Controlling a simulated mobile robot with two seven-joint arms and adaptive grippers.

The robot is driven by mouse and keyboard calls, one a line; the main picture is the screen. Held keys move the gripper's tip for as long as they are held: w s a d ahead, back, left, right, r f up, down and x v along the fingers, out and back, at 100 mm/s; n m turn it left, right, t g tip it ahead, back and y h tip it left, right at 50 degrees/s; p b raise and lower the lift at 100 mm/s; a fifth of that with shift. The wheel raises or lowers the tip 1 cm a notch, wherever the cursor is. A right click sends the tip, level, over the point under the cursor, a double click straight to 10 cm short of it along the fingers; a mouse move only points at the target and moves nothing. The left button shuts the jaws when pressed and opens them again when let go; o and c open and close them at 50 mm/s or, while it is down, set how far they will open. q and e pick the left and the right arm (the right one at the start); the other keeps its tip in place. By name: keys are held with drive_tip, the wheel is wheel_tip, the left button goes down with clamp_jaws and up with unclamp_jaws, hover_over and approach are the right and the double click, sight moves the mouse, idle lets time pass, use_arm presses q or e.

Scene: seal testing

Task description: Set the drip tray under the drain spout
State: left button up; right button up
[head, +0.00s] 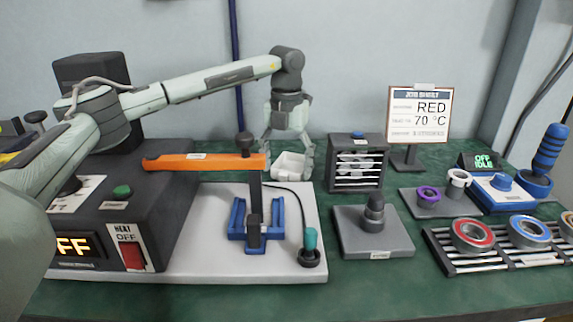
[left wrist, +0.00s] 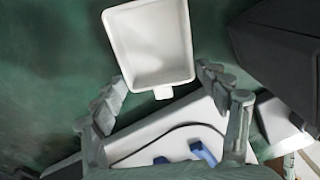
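The white drip tray (head: 291,164) is a shallow open box at the back of the bench, just behind the pale base plate. In the left wrist view the tray (left wrist: 150,45) shows from above, empty, with a small tab on its near edge. My left gripper (head: 288,160) points down over it. In the left wrist view the gripper (left wrist: 162,76) is open, its fingers spread to either side of the tab; I cannot tell whether they touch the tray. I cannot make out the drain spout with certainty. My right gripper is not in view.
A base plate (head: 200,262) carries a dark heater box (head: 170,215), an orange lever (head: 205,162) and a blue fixture (head: 237,220). A slotted dark cabinet (head: 344,183) stands right of the tray. Farther right are a grey stand (head: 350,240) and a bearing rack (head: 490,264).

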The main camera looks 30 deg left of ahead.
use_arm(q)
drive_tip(key=shift+o, duration=0.7)
drive_tip(key=shift+r, duration=0.15)
